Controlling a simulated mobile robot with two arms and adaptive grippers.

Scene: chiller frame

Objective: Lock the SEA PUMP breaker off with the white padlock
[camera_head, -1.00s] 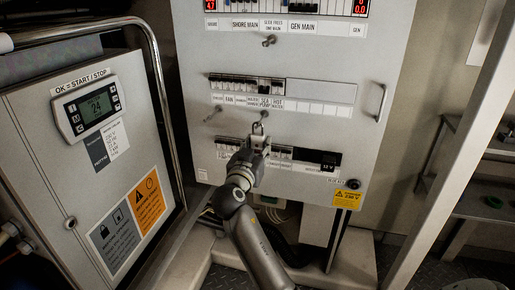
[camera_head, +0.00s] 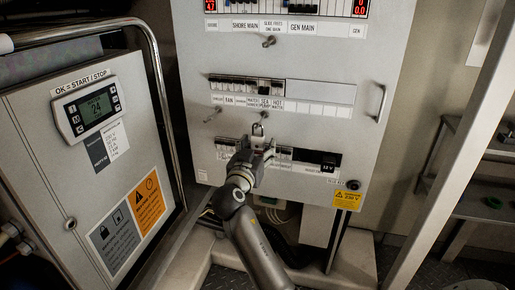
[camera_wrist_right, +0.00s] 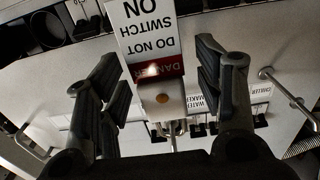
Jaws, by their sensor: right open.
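The white padlock (camera_head: 257,141) is upright at the panel front, below the SEA PUMP label (camera_head: 264,103), with its metal shackle up. Whether the shackle is through anything or closed is too small to tell. The SEA PUMP breaker (camera_head: 264,90) sits in the middle row and looks darker than its neighbours. My right gripper (camera_head: 257,152) is open around the padlock. In the right wrist view, the padlock body (camera_wrist_right: 161,100) stands between the spread fingers, with gaps on both sides. A red and white DANGER tag (camera_wrist_right: 147,30) lies across it. My left gripper is out of view.
Metal pegs stick out of the panel (camera_head: 330,60), one at upper middle (camera_head: 269,42) and one at left (camera_head: 212,115). A lower breaker row (camera_head: 228,150) is partly behind my right gripper. A control cabinet (camera_head: 45,150) with a rail (camera_head: 160,85) stands left.

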